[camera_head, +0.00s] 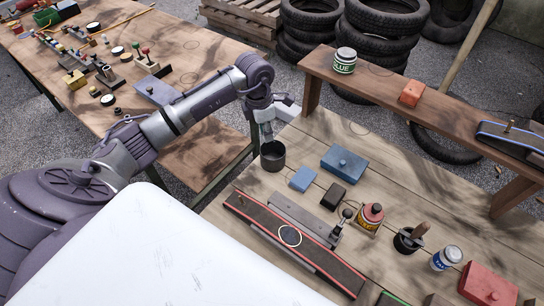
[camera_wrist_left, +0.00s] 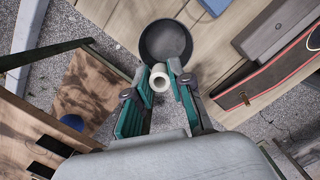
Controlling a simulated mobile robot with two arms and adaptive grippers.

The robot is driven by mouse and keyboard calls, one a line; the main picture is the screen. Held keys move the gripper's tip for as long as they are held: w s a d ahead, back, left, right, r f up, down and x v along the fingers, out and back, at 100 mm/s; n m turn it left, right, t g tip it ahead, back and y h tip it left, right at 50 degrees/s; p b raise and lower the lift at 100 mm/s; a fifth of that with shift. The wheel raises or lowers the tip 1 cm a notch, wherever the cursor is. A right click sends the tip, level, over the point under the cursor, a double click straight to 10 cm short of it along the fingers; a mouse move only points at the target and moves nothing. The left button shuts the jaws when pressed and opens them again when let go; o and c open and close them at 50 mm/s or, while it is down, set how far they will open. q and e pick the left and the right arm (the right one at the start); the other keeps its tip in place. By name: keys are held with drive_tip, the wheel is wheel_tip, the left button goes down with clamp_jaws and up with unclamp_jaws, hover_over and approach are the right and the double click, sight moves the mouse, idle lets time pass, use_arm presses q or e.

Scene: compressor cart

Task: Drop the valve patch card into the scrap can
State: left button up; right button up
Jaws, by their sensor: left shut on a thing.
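I cannot tell whether this is the valve patch card. A dark round can (camera_head: 272,156), likely the scrap can, stands at the bench corner just below the gripper. In the left wrist view the can (camera_wrist_left: 166,30) lies just beyond the fingertips and looks empty. My right gripper is not in view.
The workbench holds a blue box (camera_head: 344,163), a light blue block (camera_head: 302,179), a dark block (camera_head: 333,196), a red-topped tin (camera_head: 369,217) and a long dark strip (camera_head: 295,243). A raised shelf (camera_head: 390,100) runs behind. A cluttered brown table (camera_head: 190,50) stands left, across a gap.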

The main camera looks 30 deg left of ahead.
use_arm(q)
drive_tip(key=o, duration=0.7)
drive_tip(key=shift+o, duration=0.6)
wheel_tip(320, 180, up, 12)
drive_tip(key=s, duration=0.1)
drive_tip(key=shift+a, duration=0.45)
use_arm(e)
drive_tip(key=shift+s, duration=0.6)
use_arm(q)
drive_tip(key=shift+s+f, duration=0.1)
drive_tip(key=shift+s, duration=0.1)
